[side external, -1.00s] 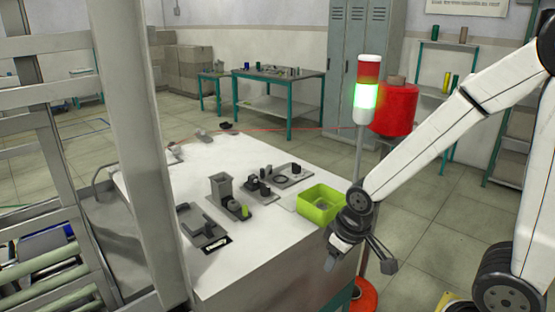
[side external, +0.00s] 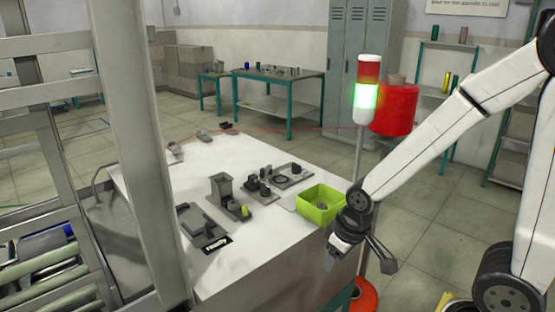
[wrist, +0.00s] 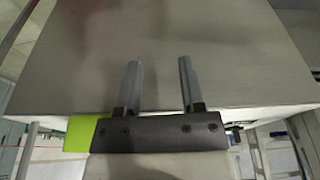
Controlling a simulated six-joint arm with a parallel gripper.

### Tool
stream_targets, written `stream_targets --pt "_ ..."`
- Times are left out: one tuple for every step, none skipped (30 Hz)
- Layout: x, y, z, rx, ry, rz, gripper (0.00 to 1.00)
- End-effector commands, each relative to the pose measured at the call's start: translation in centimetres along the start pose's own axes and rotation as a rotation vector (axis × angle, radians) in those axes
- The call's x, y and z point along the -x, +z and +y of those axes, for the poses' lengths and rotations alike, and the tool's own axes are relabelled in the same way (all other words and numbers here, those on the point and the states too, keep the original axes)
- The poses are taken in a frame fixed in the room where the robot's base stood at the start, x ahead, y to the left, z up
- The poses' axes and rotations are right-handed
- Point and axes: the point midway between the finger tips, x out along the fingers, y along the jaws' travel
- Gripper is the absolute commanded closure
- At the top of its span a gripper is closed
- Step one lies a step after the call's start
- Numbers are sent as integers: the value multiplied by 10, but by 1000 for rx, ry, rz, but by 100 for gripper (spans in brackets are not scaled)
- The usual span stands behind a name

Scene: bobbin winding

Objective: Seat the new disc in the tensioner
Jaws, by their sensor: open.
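My gripper (side external: 338,262) hangs at the table's near right corner, just in front of the lime green bin (side external: 333,212). In the wrist view my gripper (wrist: 159,75) has its two fingers apart with nothing between them. A small grey item (side external: 321,206) lies in the bin; I cannot tell if it is a disc. A grey plate with a dark ring and a dark block (side external: 296,170) stands on the table left of the bin. I cannot tell for sure which fixture is the tensioner. A corner of the green bin also shows in the wrist view (wrist: 82,136).
The white table (side external: 250,262) carries a grey tray (side external: 203,228) and a block stand with a yellow-green piece (side external: 228,195). A signal tower (side external: 367,90) and a large red spool (side external: 394,110) stand behind the bin. A grey post (side external: 140,130) rises at left.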

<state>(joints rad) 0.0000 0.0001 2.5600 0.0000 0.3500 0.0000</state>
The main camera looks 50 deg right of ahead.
Motion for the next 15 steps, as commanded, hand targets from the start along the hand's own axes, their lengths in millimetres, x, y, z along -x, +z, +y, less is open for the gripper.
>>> stream_targets --pt "0 0 0 0 0 0 50" --pt "0 0 0 0 0 0 50" --pt "0 0 0 0 0 0 40" --pt "0 0 0 0 0 0 32" --pt "0 -1 0 0 0 0 32" --pt "0 -2 0 -1 0 1 32" --pt "1 -3 -1 -1 -1 1 32" --pt "1 -5 -1 -2 -1 1 32" --pt "2 -8 -2 -3 -1 2 32" --pt "3 -11 -2 -4 -2 3 32" --pt "4 -15 -3 -5 -2 4 32" --pt "5 -21 -4 -7 -3 3 32" --pt "7 -26 -5 -9 -4 5 32" --pt "8 -31 -6 -12 -5 5 32" --pt "10 -39 -8 -17 -6 5 32"
